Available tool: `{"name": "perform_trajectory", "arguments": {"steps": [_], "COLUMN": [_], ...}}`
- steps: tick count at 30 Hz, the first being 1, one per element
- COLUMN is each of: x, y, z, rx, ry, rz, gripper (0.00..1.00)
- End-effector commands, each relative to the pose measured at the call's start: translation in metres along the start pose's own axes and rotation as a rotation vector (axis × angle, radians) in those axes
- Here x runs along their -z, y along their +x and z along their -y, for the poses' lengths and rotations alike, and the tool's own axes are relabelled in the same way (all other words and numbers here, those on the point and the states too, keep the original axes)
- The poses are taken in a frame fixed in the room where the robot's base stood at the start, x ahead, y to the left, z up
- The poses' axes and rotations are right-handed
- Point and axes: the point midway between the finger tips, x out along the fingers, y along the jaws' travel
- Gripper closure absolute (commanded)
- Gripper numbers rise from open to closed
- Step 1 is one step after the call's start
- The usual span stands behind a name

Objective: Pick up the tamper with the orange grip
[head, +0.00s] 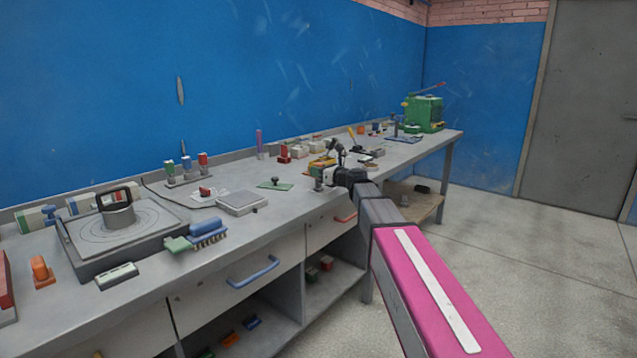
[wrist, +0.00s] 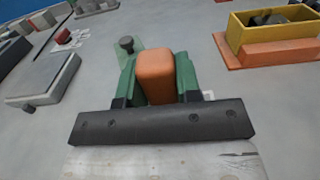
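The tamper's block-shaped orange grip (wrist: 155,77) is between the fingers of my gripper (wrist: 157,80) in the wrist view. Green finger pads flank it closely on both sides, with no clear gap showing. My gripper looks shut on it. The lower part of the tamper is hidden behind the grip and my gripper's dark crossbar. In the head view my gripper (head: 320,184) is low over the bench's front edge, and the tamper cannot be made out there.
A green plate with a dark knob (wrist: 127,46) lies just beyond the grip. A grey scale (wrist: 45,82) is to the left. A yellow box (wrist: 270,32) on an orange base is at the right. Another orange-topped item (head: 41,270) stands on the near-left bench (head: 150,290).

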Motion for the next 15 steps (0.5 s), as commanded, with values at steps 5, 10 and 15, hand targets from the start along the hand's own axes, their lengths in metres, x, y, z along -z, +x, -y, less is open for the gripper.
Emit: {"name": "perform_trajectory", "arguments": {"steps": [5,10,15], "x": [-0.0002,-0.0005,-0.0058], "y": [-0.0001,-0.0001,0.0], "z": [0.0,-0.0001,0.0], "rx": [0.0,0.0,-0.001], "ry": [0.0,0.0,-0.001], "rz": [0.001,0.001,0.001], "gripper": [0.92,0.92,0.92]}}
